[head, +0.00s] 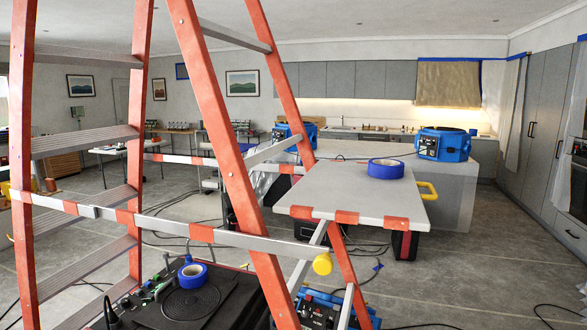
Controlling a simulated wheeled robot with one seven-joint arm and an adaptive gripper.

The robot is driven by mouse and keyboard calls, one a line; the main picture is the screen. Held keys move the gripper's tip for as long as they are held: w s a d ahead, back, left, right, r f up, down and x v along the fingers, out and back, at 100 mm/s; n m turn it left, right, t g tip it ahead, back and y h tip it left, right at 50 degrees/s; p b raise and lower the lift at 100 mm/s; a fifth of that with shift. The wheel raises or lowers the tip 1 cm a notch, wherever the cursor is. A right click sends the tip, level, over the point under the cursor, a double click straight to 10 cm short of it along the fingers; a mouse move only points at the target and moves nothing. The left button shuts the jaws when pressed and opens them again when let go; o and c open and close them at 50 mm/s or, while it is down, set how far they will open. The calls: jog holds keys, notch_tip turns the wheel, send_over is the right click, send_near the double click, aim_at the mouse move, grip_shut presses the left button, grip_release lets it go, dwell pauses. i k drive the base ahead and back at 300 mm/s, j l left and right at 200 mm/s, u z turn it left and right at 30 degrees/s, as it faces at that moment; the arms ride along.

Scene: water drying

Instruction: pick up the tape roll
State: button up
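A blue tape roll (386,168) lies flat on a white board (340,190) with orange edge patches, near the board's far edge. A second blue tape roll (193,272), with a pale inner ring, stands tilted on or among items on a black case (150,310) at the lower left. My gripper is not in view.
An orange stepladder (232,140) with metal rungs fills the left and middle foreground, with rails crossing before the board. A blue machine (443,144) sits on the counter behind. Cables and another blue machine (318,312) lie low. Floor at right is mostly open.

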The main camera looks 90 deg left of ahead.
aim_at(379, 168)
jog(key=u, duration=2.5)
jog(key=i+z, duration=0.4)
jog(key=i, duration=0.3)
